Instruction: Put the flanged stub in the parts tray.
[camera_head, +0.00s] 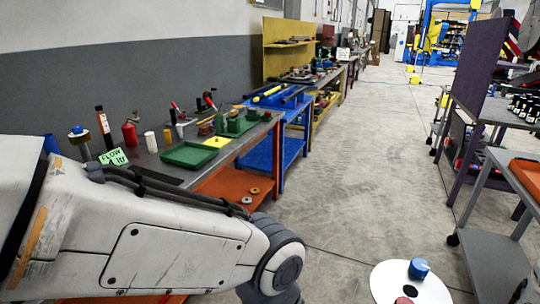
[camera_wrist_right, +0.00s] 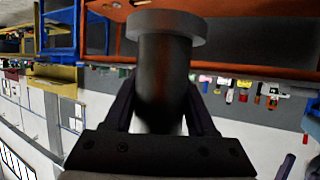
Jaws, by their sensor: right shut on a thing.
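The flanged stub (camera_wrist_right: 165,75), a dark cylinder with a wide grey flange at its top end, fills the middle of the right wrist view. My right gripper (camera_wrist_right: 160,100) is shut on it, with one dark finger on each side. This gripper and the stub do not show in the head view. A shallow green tray (camera_head: 190,154) lies on the bench at left, and an orange tray (camera_head: 526,172) lies on the cart at the right edge. No label shows which is the parts tray. My left gripper is out of view.
A white disc (camera_head: 385,283) at the bottom carries a blue part (camera_head: 418,268) and a red part. The bench holds bottles, a green sign (camera_head: 113,157) and several tools. Clear concrete floor (camera_head: 335,165) lies between the benches and the carts at right.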

